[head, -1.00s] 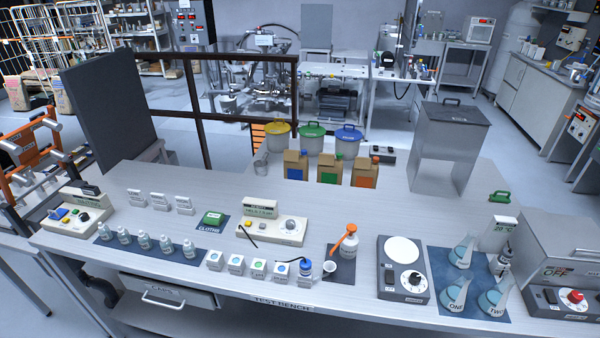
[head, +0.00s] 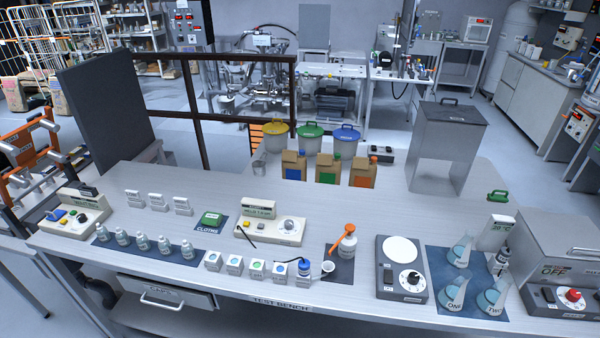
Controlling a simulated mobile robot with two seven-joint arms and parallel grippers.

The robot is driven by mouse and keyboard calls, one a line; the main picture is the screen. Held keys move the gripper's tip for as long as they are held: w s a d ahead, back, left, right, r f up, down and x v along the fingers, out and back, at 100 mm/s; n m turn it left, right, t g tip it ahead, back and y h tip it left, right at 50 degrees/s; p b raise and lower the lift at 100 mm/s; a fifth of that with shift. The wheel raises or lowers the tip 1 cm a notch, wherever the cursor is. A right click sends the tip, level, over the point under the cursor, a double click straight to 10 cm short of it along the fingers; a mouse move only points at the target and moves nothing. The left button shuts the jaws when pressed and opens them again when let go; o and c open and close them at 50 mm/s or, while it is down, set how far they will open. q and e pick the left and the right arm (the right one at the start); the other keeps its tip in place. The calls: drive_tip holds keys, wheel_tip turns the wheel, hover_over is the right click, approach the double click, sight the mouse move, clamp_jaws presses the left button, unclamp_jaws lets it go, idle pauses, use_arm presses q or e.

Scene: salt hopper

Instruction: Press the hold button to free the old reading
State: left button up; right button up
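A cream bench meter (head: 270,222) stands in the middle of the test bench. It has a raised display (head: 259,208) with small green text that I cannot read, a yellow button (head: 246,224) at its left and a round dial (head: 288,225) at its right. A dark lead lies at its front left. A second cream box (head: 75,214) at the far left carries a blue part and small buttons. No label marking a hold button is legible. Neither of my grippers shows in the head view.
Small bottles (head: 143,242) stand left of the lidded jars (head: 257,268). A bottle with an orange top (head: 348,243), a hotplate (head: 402,270) and flasks (head: 460,252) stand to the right. A green cloth pack (head: 211,219) lies left of the meter.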

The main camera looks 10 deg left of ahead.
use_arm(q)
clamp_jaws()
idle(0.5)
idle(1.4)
